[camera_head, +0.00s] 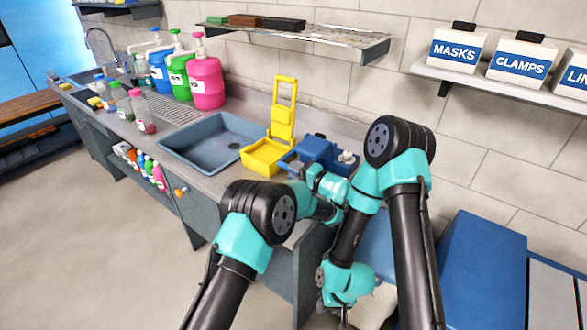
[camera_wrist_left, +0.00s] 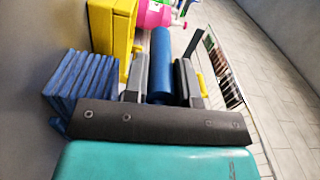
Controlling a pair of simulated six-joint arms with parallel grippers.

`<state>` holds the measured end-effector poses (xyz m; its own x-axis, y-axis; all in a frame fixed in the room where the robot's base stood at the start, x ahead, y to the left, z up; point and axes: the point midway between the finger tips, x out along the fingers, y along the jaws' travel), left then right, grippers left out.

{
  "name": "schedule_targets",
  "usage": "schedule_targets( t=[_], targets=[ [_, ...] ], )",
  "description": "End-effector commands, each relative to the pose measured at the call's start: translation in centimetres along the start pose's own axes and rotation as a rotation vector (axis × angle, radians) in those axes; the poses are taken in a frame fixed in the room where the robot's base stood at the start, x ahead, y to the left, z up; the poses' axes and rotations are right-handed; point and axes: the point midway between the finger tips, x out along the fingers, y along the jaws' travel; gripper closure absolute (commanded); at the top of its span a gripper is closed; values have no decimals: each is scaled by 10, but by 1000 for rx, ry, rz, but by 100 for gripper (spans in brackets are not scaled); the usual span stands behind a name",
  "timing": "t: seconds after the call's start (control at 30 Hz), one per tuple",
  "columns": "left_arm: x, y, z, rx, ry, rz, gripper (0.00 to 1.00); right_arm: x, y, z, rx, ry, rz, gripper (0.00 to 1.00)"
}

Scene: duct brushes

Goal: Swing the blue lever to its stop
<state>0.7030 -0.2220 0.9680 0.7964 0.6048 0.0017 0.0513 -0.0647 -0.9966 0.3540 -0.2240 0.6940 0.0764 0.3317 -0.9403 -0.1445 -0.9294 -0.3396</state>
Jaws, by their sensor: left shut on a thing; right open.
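A blue device (camera_head: 296,161) stands on the counter, right of the yellow wringer-like bin, with a blue lever part (camera_head: 315,147) on it. My left gripper (camera_head: 326,184) reaches in over the device at the counter's right end; its fingertips are hard to see there. In the left wrist view a blue cylindrical bar (camera_wrist_left: 161,68), apparently the lever, lies between the two grey fingers of my left gripper (camera_wrist_left: 161,80), which are shut on it. My right gripper (camera_head: 345,290) is low, in front of the cabinet's end, away from the device. It is open; its tips are partly hidden.
The yellow bin (camera_head: 268,152) with a tall yellow handle stands close left of the device. A blue-grey sink basin (camera_head: 212,143) lies further left. Pink, green and blue jugs stand behind it. A wire shelf (camera_head: 310,37) hangs above. A blue ribbed block (camera_wrist_left: 78,88) sits beside the left fingers.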

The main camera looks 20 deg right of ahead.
Motion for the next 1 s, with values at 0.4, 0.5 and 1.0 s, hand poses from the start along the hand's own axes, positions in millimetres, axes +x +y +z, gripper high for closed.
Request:
schedule_targets(
  t=[0.4, 0.5, 1.0],
  targets=[
    [-1, 5, 1, 7, 0, 4, 61, 0, 0, 0, 0, 0, 0, 57],
    [0, 4, 1, 6, 0, 3, 52, 0, 0, 0, 0, 0, 0, 57],
    [3, -10, 2, 3, -6, 1, 49, 0, 0, 0, 0, 0, 0, 57]
  ],
)
